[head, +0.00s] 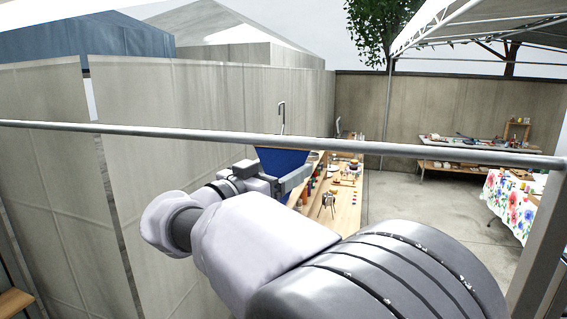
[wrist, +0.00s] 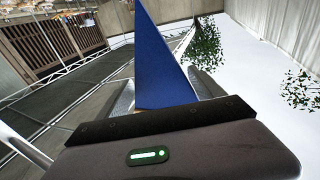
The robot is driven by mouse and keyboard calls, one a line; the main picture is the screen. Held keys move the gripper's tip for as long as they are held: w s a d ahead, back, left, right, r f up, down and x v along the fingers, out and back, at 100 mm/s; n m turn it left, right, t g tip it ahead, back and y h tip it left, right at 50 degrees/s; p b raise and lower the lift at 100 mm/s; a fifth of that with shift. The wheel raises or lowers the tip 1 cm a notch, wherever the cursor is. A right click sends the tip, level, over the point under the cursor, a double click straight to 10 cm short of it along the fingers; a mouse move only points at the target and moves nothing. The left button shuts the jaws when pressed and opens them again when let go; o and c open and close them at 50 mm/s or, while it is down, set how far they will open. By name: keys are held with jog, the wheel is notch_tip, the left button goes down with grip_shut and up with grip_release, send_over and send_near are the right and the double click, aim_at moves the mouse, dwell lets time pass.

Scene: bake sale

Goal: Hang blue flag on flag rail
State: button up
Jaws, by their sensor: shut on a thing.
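The blue flag (head: 284,162) is a dark blue triangle held by my gripper (head: 300,176), below the line of the flag rail. A thin metal hook (head: 282,112) stands up above the rail in the head view, in line with the flag. The flag rail (head: 190,133) is a grey bar crossing the whole head view and passes in front of the flag's top. I cannot tell whether the hook touches the rail. In the wrist view the flag (wrist: 162,55) rises between the two fingers, and its hook is not visible there.
A long wooden table (head: 345,205) with small goods stands beyond my gripper. A flowered cloth table (head: 512,205) is at right, and another goods table (head: 465,150) at the back. A grey post (head: 540,245) carries the rail's right end. Pale wall panels (head: 200,110) stand left.

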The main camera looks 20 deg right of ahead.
jog(key=s+a+f+p, duration=0.2)
jog(key=s+a, duration=0.4)
jog(key=s, duration=0.3)
jog(key=shift+s+a+f+p, duration=0.2)
jog(key=shift+a+f+p, duration=0.15)
jog(key=shift+p, duration=0.35)
jog(key=shift+a+r, duration=0.1)
jog(key=o, duration=1.4)
jog(key=shift+c, duration=0.2)
